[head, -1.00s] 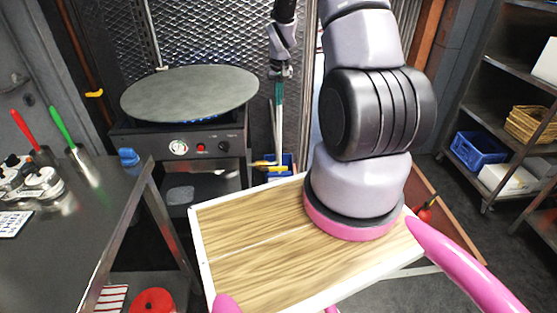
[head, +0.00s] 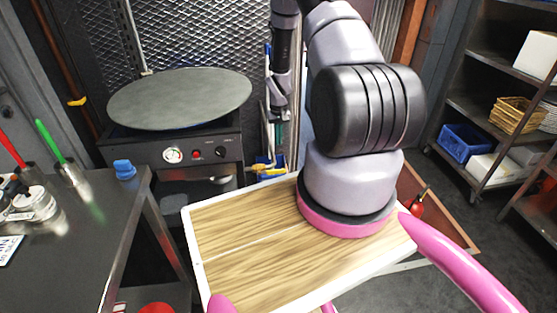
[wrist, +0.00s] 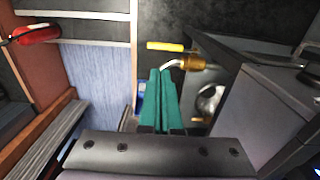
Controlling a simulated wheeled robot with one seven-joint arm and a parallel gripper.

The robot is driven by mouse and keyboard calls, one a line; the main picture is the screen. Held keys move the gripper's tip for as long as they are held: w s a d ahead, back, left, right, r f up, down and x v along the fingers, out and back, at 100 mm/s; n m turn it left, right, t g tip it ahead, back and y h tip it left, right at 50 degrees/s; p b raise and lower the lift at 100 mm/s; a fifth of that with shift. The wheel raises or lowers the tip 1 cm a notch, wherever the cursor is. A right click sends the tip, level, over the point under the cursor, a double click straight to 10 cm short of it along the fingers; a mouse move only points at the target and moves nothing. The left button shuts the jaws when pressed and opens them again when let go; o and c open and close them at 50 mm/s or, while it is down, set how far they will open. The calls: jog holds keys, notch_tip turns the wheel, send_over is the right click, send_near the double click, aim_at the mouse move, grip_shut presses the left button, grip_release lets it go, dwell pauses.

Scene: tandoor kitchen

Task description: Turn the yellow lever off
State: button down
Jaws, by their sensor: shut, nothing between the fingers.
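A yellow lever (wrist: 165,46) lies level in the wrist view, above a brass valve (wrist: 190,62) with a curved metal pipe. In the head view the yellow lever (head: 262,167) shows small, low beside the right side of the griddle stove (head: 185,153). My gripper (wrist: 161,72) has teal fingers, which are shut and empty. The fingertips are just below the lever in the wrist view, close to the curved pipe; I cannot tell whether they touch. In the head view my gripper (head: 279,132) hangs right of the stove, partly hidden by my arm.
A steel table (head: 75,235) stands at the left. Another yellow handle (head: 76,102) is on a copper pipe on the left wall. A blue crate (head: 465,143) sits on the right shelves. A red extinguisher (wrist: 36,34) shows upper left in the wrist view.

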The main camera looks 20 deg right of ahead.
aim_at(279, 170)
notch_tip(279, 170, down, 14)
jog(key=shift+r, duration=0.1)
dwell(0.4)
dwell(0.3)
